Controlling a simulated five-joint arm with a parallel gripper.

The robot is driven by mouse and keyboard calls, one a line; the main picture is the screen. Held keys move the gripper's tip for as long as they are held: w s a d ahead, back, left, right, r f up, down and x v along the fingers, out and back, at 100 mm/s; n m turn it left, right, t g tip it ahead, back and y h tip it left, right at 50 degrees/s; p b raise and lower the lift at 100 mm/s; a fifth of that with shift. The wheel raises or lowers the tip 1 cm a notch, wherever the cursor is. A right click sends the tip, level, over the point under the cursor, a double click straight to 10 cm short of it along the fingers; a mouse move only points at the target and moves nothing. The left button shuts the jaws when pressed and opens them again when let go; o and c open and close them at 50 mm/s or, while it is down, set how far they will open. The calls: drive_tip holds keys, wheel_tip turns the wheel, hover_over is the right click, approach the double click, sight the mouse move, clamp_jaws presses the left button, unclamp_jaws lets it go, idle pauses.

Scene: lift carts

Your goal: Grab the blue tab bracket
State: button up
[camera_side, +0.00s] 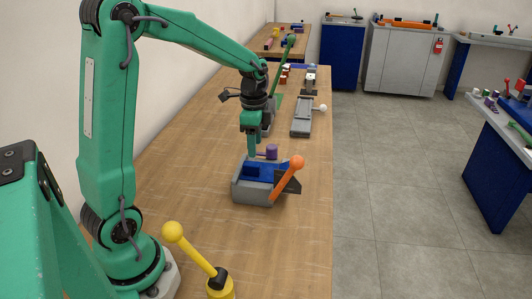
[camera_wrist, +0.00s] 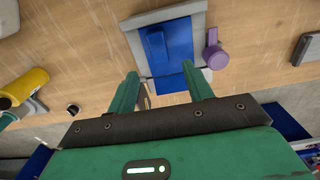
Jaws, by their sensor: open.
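The blue tab bracket (camera_side: 268,174) sits in a grey block (camera_side: 255,194) on the wooden bench in the side view. It has a flat blue plate and a raised darker tab. In the wrist view the bracket (camera_wrist: 178,42) lies ahead of the fingers, its tab standing up near the left of the plate. My gripper (camera_side: 252,156) is open and points down just above and behind the bracket in the side view. In the wrist view my gripper (camera_wrist: 163,78) has its two green fingers apart with the bracket's near part between them. Whether they touch it, I cannot tell.
An orange-knobbed lever (camera_side: 288,176) rises at the block's right. A purple knob (camera_side: 271,151) stands behind the block, and it also shows in the wrist view (camera_wrist: 214,55). A yellow lever (camera_side: 200,255) stands at the front. Bench right of my arm is mostly bare.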

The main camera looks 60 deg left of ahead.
sight(255, 164)
drive_tip(key=shift+s+f, duration=0.1)
drive_tip(key=shift+f, duration=3.8)
clamp_jaws()
drive_tip(key=shift+r, duration=0.2)
wheel_tip(255, 164, up, 10)
drive_tip(key=shift+f, duration=0.15)
